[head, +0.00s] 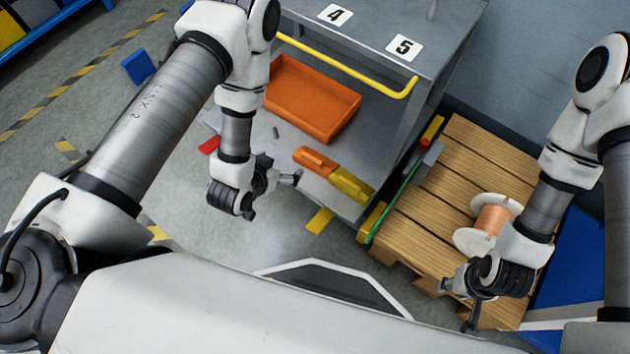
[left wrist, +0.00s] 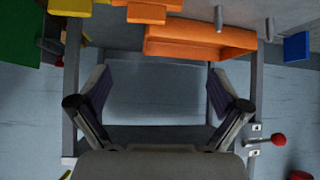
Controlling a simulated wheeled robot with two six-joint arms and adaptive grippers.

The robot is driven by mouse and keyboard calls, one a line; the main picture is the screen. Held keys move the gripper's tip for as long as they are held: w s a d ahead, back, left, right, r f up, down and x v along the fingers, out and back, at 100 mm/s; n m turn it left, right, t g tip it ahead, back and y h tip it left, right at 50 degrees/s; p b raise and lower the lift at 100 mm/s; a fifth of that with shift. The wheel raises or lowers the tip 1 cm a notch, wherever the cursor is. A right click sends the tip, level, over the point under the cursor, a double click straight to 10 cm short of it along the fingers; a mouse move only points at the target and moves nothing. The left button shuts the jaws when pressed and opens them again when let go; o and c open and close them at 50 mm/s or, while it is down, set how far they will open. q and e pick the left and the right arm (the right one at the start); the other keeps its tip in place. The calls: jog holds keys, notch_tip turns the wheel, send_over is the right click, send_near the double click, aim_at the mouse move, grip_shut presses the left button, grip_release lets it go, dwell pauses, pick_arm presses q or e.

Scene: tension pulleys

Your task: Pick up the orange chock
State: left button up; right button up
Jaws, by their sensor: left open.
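The orange chock (head: 315,160) lies on the lower shelf of the grey cart, beside and touching or nearly touching a yellow chock (head: 350,186). My left gripper (head: 280,186) is open and empty, just left of and near the orange chock in the head view. In the left wrist view, the open fingers (left wrist: 160,88) have nothing between them. Orange shapes show at the top of that view, beyond the fingertips; I cannot tell surely which is the chock. My right gripper (head: 457,306) has its fingers spread and empty, near the pallet's front edge.
An orange tray (head: 339,127) sits on the lower shelf, behind the chocks. The cart has a yellow handle bar (head: 350,72) above it. A wooden pallet (head: 420,225) with a copper-coloured spool (head: 492,222) stands at the right. A blue block (head: 137,67) lies on the floor.

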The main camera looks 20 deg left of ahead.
aim_at(310, 160)
pick_arm(q)
jog(key=w+d+f+t+b, duration=0.1)
jog(key=f+b, duration=0.2)
jog(key=w+d+f+t+h+b, duration=0.1)
jog(key=f+b, duration=0.2)
jog(key=w+d+f+m+t+b, duration=0.1)
jog(key=w+f+b, duration=0.1)
jog(key=f+b, duration=0.1)
jog(key=shift+w+f+t+h, duration=0.1)
jog(key=shift+f+t+h, duration=0.15)
jog(key=shift+t+h, duration=0.05)
jog(key=shift+w+d+b, duration=0.2)
jog(key=shift+w+b, duration=0.1)
jog(key=shift+w, duration=0.05)
jog(key=b+x, duration=0.4)
jog(key=x, duration=0.2)
jog(key=shift+w+f, duration=0.2)
jog(key=shift+f, duration=0.05)
jog(key=shift+w, duration=0.2)
jog(key=shift+r, duration=0.15)
pick_arm(e)
notch_tip(310, 160, down, 18)
pick_arm(q)
jog(key=c, duration=1.4)
